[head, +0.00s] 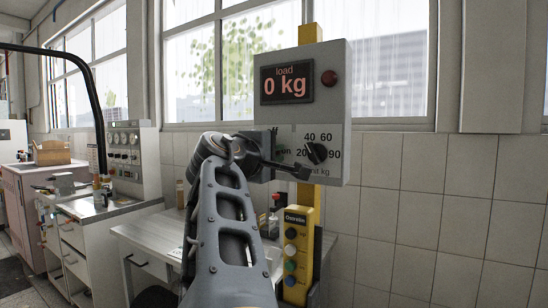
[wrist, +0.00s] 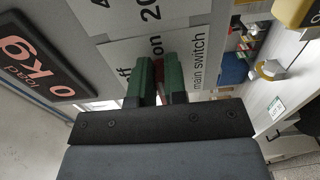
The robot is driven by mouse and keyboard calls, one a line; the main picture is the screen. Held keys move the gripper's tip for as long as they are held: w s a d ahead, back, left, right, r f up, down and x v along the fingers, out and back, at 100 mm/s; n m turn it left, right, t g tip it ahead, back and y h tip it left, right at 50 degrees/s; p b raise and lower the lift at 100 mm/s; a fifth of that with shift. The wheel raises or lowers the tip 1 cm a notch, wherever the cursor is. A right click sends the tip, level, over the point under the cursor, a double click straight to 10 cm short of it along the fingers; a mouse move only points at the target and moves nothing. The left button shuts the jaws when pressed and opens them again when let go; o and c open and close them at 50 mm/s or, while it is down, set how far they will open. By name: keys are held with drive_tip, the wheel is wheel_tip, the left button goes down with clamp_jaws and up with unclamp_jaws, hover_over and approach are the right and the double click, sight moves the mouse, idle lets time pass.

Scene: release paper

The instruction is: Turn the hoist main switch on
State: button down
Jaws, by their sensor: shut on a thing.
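The grey hoist control box (head: 337,110) is on a yellow post and shows "load 0 kg" on its display (head: 286,84). In the wrist view, the main switch plate (wrist: 118,52) carries the words "on", partly covered "off", and "main switch". My gripper (wrist: 157,80) has green fingertips on both sides of a small red piece (wrist: 158,68), the main switch handle, and is shut on it. The fingers hide much of the handle, so I cannot tell its exact angle. In the head view, my gripper (head: 275,150) is at the box's lower left and hides the switch.
A black knob (head: 317,152) with a numbered kg scale is right of my gripper. A red lamp (head: 329,78) is beside the display. A yellow push-button pendant (head: 296,254) hangs below. A desk (head: 145,236) stands to the left behind my arm. The tiled wall at right is clear.

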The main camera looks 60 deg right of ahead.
idle(0.4)
drive_tip(key=c, duration=1.2)
unclamp_jaws()
drive_tip(key=shift+o, duration=0.2)
drive_tip(key=a+b, duration=0.1)
drive_tip(key=a, duration=1.2)
drive_tip(key=shift+a+b, duration=0.35)
drive_tip(key=shift+b, duration=0.05)
drive_tip(key=shift+w, duration=0.1)
